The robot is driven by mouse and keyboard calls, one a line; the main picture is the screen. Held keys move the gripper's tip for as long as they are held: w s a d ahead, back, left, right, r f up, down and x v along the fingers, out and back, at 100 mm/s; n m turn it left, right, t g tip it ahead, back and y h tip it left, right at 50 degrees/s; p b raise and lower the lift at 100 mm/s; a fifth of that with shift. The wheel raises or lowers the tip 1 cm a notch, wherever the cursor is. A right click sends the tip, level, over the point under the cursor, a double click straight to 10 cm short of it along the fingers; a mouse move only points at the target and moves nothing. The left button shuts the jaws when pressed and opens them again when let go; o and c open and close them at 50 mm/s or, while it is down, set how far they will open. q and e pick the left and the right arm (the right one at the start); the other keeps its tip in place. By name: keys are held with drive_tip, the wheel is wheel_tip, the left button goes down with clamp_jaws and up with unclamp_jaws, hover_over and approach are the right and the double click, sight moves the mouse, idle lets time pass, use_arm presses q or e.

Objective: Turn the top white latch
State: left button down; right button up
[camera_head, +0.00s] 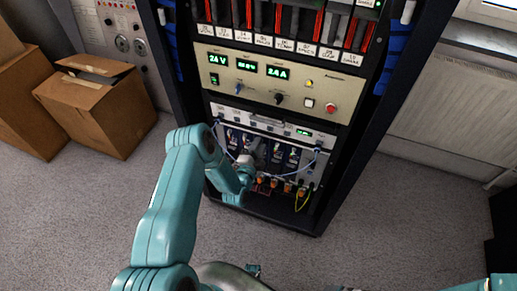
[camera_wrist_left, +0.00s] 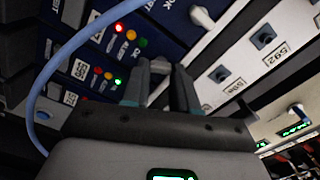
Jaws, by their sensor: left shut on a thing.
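My left gripper (camera_head: 248,163) reaches into the lower module of the rack, at its middle. In the left wrist view, its two dark fingers (camera_wrist_left: 160,72) are closed around a small pale piece that looks like a white latch, mostly hidden between the fingertips. Another white latch (camera_wrist_left: 202,17) sticks out of the panel above, apart from the fingers. My right gripper is out of view.
The dark rack holds a beige power panel (camera_head: 275,85) with green readouts above the module. A blue cable (camera_wrist_left: 62,62) loops left of the fingers. Cardboard boxes (camera_head: 98,103) stand left; the grey floor is clear in front.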

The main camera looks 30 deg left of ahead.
use_arm(q)
drive_tip(key=m+b, duration=0.2)
drive_tip(key=m, duration=0.3)
drive_tip(key=shift+f, duration=0.15)
idle(0.3)
drive_tip(key=shift+d, duration=0.1)
drive_tip(key=c, duration=0.9)
unclamp_jaws()
drive_tip(key=p+v, duration=0.3)
drive_tip(key=v, duration=1.3)
drive_tip(key=shift+s+d, duration=0.15)
